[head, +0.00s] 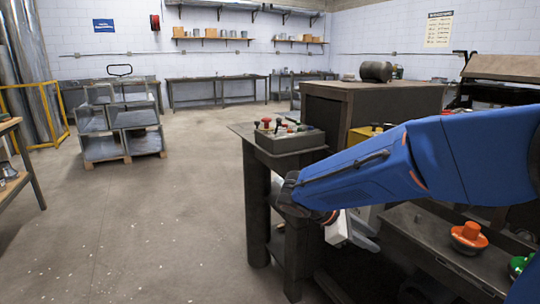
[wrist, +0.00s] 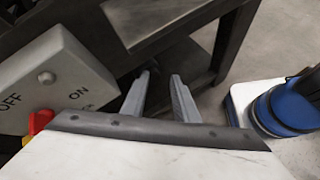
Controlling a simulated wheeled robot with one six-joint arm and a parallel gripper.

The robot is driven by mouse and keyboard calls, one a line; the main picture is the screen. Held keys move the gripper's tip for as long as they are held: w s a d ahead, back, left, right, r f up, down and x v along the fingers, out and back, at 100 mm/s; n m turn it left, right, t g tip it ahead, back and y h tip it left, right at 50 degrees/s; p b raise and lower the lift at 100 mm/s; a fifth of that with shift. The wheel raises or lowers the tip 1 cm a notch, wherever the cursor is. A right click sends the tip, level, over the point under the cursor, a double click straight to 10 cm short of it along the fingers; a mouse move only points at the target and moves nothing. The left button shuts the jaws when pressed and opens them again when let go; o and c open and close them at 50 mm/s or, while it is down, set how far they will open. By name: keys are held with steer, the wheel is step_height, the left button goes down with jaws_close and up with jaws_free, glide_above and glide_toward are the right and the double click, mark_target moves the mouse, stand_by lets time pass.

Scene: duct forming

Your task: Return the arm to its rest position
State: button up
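My blue arm reaches from the right edge toward the middle of the head view, in front of the dark machine table. My gripper (head: 366,238) hangs below the arm's bend, partly hidden by the arm. In the wrist view its two grey fingers (wrist: 160,82) stand apart with nothing between them. Beyond the fingers is the dark frame of a table (wrist: 165,22), and the gripper looks clear of it. A grey control box (wrist: 62,72) marked OFF and ON is close on the left of the wrist view.
A grey button box (head: 290,141) sits on the dark table's corner. An orange-red knob (head: 468,234) and a green knob (head: 520,264) are at lower right. The floor (head: 150,225) to the left is open.

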steer(key=s+d+f+m+t+y, duration=0.1)
steer(key=s+m+y, duration=0.4)
steer(key=s, duration=0.5)
steer(key=s+d+f+m+t+y, duration=0.1)
steer(key=s+m+t+y, duration=0.1)
steer(key=s+m+y, duration=0.3)
steer(key=shift+s+d+m+t+y, duration=0.3)
steer(key=shift+s+m, duration=2)
steer(key=shift+s, duration=0.8)
